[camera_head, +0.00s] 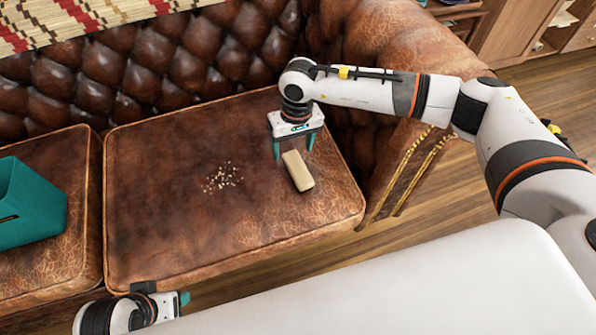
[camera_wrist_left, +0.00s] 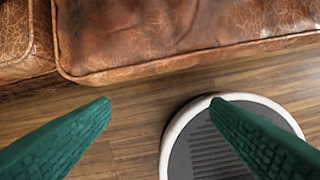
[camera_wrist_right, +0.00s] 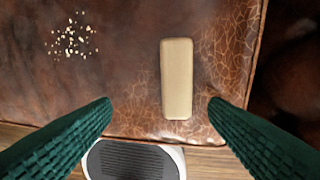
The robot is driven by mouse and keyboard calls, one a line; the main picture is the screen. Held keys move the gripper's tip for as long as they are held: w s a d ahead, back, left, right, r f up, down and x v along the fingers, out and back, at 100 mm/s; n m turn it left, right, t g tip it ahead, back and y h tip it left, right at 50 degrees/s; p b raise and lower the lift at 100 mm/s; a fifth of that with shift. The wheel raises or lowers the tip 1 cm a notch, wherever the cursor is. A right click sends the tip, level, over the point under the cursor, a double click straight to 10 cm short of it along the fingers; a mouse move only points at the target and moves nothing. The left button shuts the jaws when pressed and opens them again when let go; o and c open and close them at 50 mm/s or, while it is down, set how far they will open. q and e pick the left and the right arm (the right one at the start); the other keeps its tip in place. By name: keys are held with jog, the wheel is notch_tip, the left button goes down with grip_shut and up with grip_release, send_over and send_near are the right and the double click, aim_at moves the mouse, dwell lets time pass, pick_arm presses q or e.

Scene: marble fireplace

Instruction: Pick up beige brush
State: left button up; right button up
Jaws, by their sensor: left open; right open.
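The beige brush (camera_head: 298,171) lies on the right part of the brown leather seat cushion (camera_head: 150,215). My right gripper (camera_head: 294,150) is open above the cushion, at the brush's far end in the head view. In the right wrist view the brush (camera_wrist_right: 177,78) stands lengthwise ahead of the fingertips, between their lines, nearer the right finger. Nothing is between those fingers. My left gripper (camera_head: 184,299) is low in front of the sofa. In the left wrist view its green fingers (camera_wrist_left: 160,102) are apart and empty over the wooden floor.
Pale crumbs (camera_head: 222,178) lie scattered on the cushion left of the brush. A teal bin (camera_head: 30,205) sits on the left cushion. The tufted backrest (camera_head: 150,65) and the right armrest (camera_head: 400,40) bound the seat. The cushion's front is clear.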

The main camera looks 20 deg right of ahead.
jog(key=shift+w+d+f+n+h, duration=0.2)
jog(key=shift+d+f+h, duration=0.1)
jog(key=shift+d, duration=0.3)
jog(key=shift+w+d+f+n+h, duration=0.1)
jog(key=shift+w+d+f+h, duration=0.15)
jog(key=shift+d, duration=0.3)
jog(key=b, duration=0.1)
send_over(298, 168)
jog(key=f, duration=0.4)
jog(key=shift+w+d+f, duration=0.1)
jog(key=shift+d+f, duration=0.1)
jog(key=shift+d, duration=0.15)
jog(key=shift+a+f, duration=0.1)
jog(key=shift+f, duration=0.85)
jog(key=f, duration=0.1)
jog(key=f+b, duration=0.1)
jog(key=shift+a+f, duration=0.25)
jog(key=shift+f, duration=0.9)
pick_arm(q)
jog(key=shift+w+d+f+t, duration=0.15)
jog(key=shift+w+f+t, duration=0.15)
jog(key=shift+w+f, duration=0.15)
jog(key=shift+w+d+f+t, duration=0.15)
jog(key=shift+w+f+t, duration=0.15)
jog(key=shift+w, duration=0.25)
